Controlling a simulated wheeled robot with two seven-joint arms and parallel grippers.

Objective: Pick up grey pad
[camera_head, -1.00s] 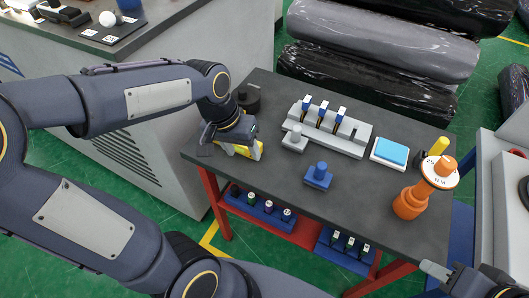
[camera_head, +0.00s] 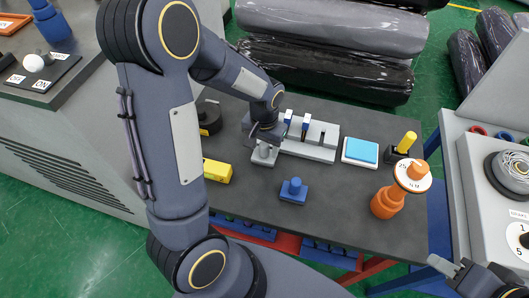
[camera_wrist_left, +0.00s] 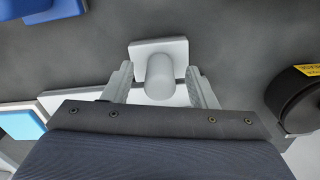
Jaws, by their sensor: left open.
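The grey pad (camera_head: 263,155), a small square block with a rounded knob, sits on the dark table at the front left of the light-grey rack. In the left wrist view the pad (camera_wrist_left: 178,50) shows its knob close to the space between my fingers. My left gripper (camera_head: 262,147) is over the pad and open; it also shows in the left wrist view (camera_wrist_left: 160,68) with a finger on each side of the knob. Whether a finger touches it I cannot tell. My right gripper (camera_head: 447,266) is at the lower right, away from the pad, its jaws unclear.
The light-grey rack (camera_head: 318,152) stands right behind the pad. A yellow block (camera_head: 217,171), a blue pad (camera_head: 293,190) and a black round object (camera_head: 209,118) are nearby. A light-blue-topped block (camera_head: 360,152) and an orange stand (camera_head: 388,202) are to the right.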

